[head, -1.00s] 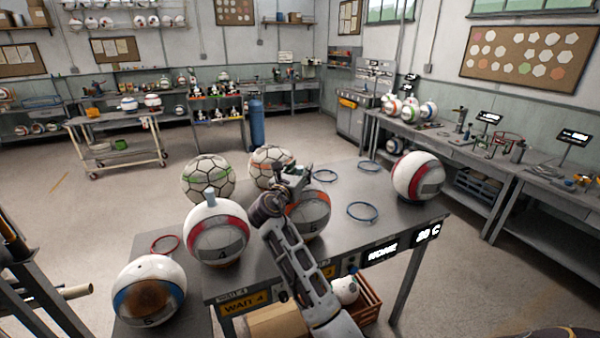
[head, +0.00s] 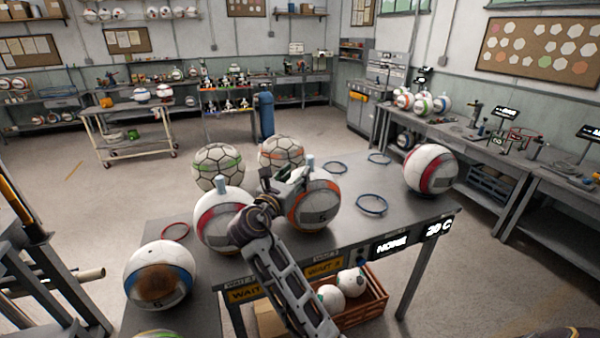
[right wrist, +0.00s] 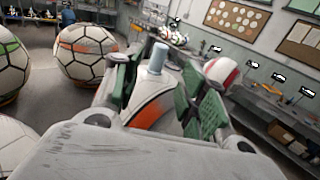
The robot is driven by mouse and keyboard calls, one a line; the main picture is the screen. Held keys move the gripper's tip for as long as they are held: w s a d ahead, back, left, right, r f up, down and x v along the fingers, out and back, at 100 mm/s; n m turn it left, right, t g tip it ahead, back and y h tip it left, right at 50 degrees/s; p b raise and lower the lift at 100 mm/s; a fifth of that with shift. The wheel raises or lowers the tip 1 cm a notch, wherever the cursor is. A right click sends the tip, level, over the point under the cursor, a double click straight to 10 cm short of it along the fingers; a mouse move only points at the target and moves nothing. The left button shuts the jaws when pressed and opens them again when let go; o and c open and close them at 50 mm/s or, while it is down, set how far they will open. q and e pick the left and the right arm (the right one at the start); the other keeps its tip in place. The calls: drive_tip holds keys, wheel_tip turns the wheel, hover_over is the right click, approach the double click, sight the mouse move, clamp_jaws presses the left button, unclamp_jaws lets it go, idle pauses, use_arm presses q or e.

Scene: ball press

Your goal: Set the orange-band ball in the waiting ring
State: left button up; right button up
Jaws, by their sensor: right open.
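The orange-band ball (head: 322,212), marked 5, sits on the grey table with a short blue-grey peg (head: 310,160) on top. My right gripper (head: 292,180) is at the upper left of this ball. In the right wrist view, its green-padded fingers (right wrist: 160,85) are apart, with the peg (right wrist: 158,58) and the orange band (right wrist: 150,108) showing between them. No grip on the peg shows. Empty blue rings lie on the table: one right of the ball (head: 372,205) and two farther back (head: 335,168) (head: 379,158). I cannot tell which ring is the waiting ring. My left gripper is out of view.
A red-band ball (head: 212,230) stands close left of my right arm. Green-patterned (head: 218,168) and orange-patterned (head: 281,153) balls stand behind. Another red-band ball (head: 430,170) is at right. A blue-band ball (head: 160,265) and red ring (head: 175,231) are at left. A crate (head: 365,305) holds balls below.

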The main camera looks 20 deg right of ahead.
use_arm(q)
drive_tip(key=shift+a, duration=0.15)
use_arm(e)
drive_tip(key=shift+s+a, duration=0.25)
drive_tip(key=shift+s, duration=0.05)
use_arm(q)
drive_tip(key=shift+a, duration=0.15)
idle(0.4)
